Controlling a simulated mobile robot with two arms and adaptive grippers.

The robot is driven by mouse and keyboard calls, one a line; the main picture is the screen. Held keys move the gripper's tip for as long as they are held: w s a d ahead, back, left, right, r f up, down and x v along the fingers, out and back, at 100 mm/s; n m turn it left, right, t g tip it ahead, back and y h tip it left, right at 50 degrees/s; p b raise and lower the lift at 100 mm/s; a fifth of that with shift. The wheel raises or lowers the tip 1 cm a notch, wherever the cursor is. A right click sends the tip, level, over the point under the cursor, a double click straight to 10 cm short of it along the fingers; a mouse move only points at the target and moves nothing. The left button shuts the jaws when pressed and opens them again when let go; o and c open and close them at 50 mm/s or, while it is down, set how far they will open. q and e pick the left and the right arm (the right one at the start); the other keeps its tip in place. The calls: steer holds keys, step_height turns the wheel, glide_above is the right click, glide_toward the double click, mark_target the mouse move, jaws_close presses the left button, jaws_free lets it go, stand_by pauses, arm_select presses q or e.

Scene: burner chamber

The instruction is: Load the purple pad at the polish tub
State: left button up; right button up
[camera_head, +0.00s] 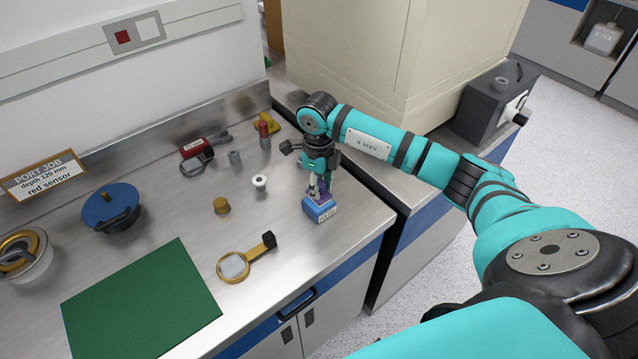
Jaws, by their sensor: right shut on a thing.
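The polish tub (318,211) is a small blue box with a pale front label, standing on the steel bench near its right front corner. The purple pad (321,196) shows as a purple patch at the tub's top, just below my right gripper (318,184). My right gripper points down over the tub and is shut on the pad. I cannot tell whether the pad touches the polish inside, as the gripper and tub wall hide it. My left gripper is not in view.
The bench's front edge is close by.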

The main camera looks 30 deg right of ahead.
mark_target(319, 183)
stand_by(0.6)
steer(key=shift+f+b, duration=0.6)
stand_by(1.6)
steer(key=shift+r+p, duration=2.05)
steer(key=shift+r, duration=1.55)
